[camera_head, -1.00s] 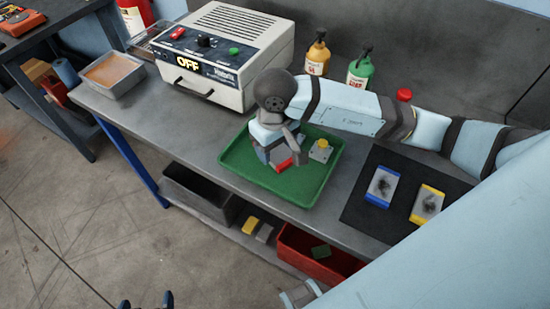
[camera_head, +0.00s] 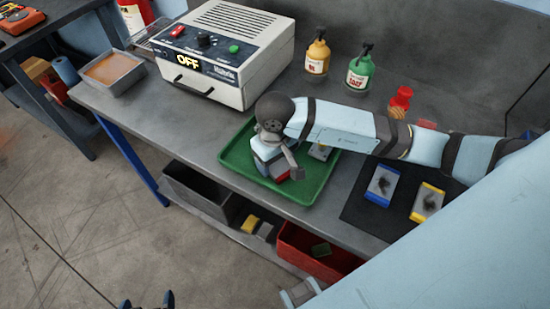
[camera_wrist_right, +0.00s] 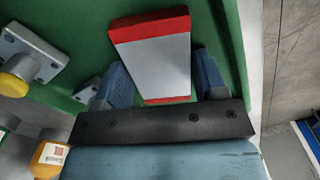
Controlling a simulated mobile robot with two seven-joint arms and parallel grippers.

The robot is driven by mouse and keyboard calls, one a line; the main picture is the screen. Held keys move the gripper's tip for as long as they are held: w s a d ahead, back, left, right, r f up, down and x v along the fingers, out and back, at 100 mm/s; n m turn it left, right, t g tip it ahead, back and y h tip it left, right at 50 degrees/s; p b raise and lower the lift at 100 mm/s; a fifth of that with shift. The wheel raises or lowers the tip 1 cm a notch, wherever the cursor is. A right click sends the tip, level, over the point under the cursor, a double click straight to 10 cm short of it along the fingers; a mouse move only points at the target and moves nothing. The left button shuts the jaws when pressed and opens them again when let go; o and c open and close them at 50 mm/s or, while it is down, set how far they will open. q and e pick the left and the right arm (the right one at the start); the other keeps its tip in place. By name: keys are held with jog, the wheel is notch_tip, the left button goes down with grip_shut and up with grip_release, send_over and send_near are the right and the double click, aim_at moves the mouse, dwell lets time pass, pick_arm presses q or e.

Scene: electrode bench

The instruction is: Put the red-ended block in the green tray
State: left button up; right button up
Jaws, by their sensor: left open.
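The red-ended block (camera_wrist_right: 155,55) is white-grey with red ends. In the right wrist view it sits tilted between the two fingers of my right gripper (camera_wrist_right: 163,78), which appear to touch its sides. In the head view my right gripper (camera_head: 276,168) is over the green tray (camera_head: 310,190), and the block is mostly hidden by it, with a bit of red showing. I cannot tell whether the block touches the tray floor. My left gripper (camera_head: 147,301) is open and empty at the bottom edge, over the floor.
A metal piece with a yellow knob (camera_wrist_right: 20,70) is in the tray, close by. Blue-ended (camera_head: 382,185) and yellow-ended (camera_head: 427,203) blocks lie on a black mat. A white machine reading OFF (camera_head: 225,60) and bottles (camera_head: 358,72) stand behind. A red bin (camera_head: 325,265) is below.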

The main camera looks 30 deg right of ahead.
jog(key=shift+o, duration=1.3)
jog(key=shift+r, duration=0.1)
jog(key=shift+r, duration=0.15)
notch_tip(320, 180, up, 12)
jog(key=shift+b, duration=0.35)
jog(key=shift+s+a, duration=0.1)
